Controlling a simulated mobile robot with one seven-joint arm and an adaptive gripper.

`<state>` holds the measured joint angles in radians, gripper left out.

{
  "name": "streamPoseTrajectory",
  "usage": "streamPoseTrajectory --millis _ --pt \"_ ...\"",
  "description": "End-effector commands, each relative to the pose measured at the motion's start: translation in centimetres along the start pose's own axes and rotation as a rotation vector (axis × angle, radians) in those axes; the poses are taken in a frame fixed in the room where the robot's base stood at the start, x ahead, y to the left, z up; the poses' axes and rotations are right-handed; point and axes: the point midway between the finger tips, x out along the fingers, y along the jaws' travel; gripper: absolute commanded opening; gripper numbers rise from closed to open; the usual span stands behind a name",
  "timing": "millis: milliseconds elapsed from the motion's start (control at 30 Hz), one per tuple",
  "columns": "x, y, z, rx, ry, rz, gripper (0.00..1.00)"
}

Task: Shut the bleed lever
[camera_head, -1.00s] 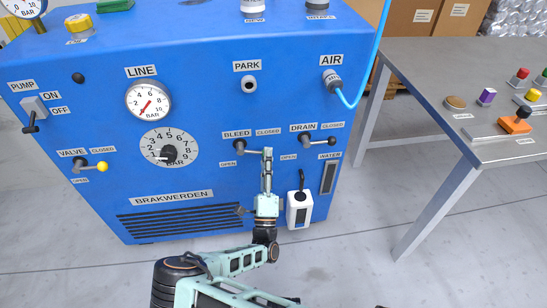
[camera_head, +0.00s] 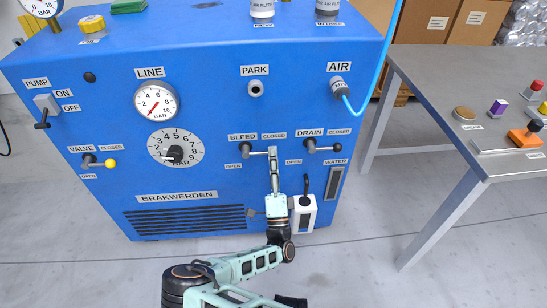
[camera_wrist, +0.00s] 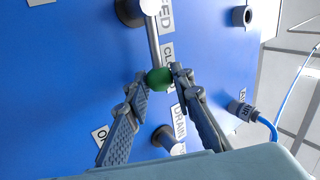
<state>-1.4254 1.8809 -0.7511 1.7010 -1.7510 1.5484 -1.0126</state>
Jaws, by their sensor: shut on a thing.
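The bleed lever (camera_wrist: 153,45) runs from its round hub (camera_head: 247,148) on the blue panel and ends in a green knob (camera_wrist: 158,80). In the head view it points right, nearly level, below the CLOSED label (camera_head: 274,136); the OPEN label (camera_head: 233,167) is lower left. My gripper (camera_head: 273,150) reaches up from below to the lever's end. In the wrist view its fingertips (camera_wrist: 158,82) are shut on the knob, one on each side. In the head view the knob is hidden by the fingers.
The drain lever (camera_head: 325,148) sticks out close to the right of my gripper. A blue air hose (camera_head: 378,70) hangs at the right. A grey table (camera_head: 430,90) stands further right.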

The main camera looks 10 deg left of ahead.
Motion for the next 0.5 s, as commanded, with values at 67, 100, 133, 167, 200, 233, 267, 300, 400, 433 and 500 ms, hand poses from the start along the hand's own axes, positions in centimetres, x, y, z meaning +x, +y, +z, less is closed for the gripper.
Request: streamPoseTrajectory --millis 67,100,133,167,200,233,267,300,400,433,500 --pt "0.01 -0.02 -0.1 -0.001 0.002 -0.001 0.0" --pt "0.01 -0.02 -0.1 -0.001 0.002 -0.001 0.0" --pt "0.01 -0.02 -0.09 0.0 0.002 -0.001 0.0" --pt "0.01 -0.02 -0.09 0.0 0.002 -0.001 0.23" --pt "0.01 -0.02 -0.09 0.0 0.002 -0.001 0.27" --pt "0.01 -0.02 -0.09 0.0 0.002 -0.001 0.3" --pt "0.01 -0.02 -0.08 0.0 0.002 0.0 0.3" --pt "0.0 -0.01 -0.07 0.0 0.002 0.0 0.3" --pt "0.0 -0.01 -0.05 0.001 0.001 0.0 0.3" --pt "0.0 -0.01 -0.04 0.001 0.001 0.0 0.3" --pt "-0.07 0.0 -0.02 0.001 0.001 0.0 0.3"
